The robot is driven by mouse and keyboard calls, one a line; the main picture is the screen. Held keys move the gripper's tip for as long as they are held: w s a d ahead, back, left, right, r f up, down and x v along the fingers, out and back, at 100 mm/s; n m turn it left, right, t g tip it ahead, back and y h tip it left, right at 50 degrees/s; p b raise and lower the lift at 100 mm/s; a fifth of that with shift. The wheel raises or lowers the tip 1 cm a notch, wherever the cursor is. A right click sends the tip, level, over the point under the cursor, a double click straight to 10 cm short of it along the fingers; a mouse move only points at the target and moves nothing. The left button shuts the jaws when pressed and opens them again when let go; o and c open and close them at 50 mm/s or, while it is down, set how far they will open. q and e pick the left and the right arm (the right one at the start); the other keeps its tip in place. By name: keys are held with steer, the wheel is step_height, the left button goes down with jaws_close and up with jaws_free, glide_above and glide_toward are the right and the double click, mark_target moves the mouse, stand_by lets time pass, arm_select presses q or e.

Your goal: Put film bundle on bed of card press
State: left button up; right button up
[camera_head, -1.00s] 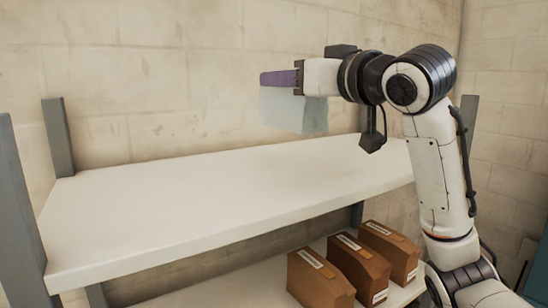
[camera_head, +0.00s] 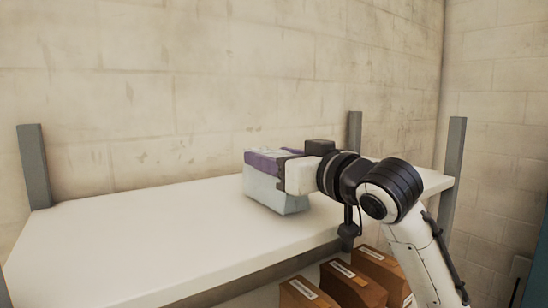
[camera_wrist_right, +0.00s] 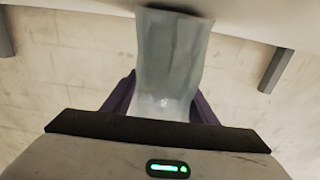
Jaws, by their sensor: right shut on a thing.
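The film bundle (camera_head: 275,193) is a pale blue-grey, translucent block. In the head view it hangs below the purple fingers of my right gripper (camera_head: 266,162), low over the white upper shelf. My right gripper is shut on the film bundle. In the right wrist view, the film bundle (camera_wrist_right: 172,60) stands between the two purple fingers, and its far end is at or close to the shelf surface, with a dark shadow there. I cannot tell whether it touches. No card press shows in these views. My left gripper is not in view.
The white upper shelf (camera_head: 130,240) is bare to the left of the film bundle. Grey posts (camera_head: 34,165) stand at its corners, with a block wall behind. Brown boxes with white labels (camera_head: 352,284) sit on the level below, under my right arm.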

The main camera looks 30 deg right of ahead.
steer(key=shift+f, duration=0.15)
steer(key=o, duration=1.3)
steer(key=shift+o, duration=0.2)
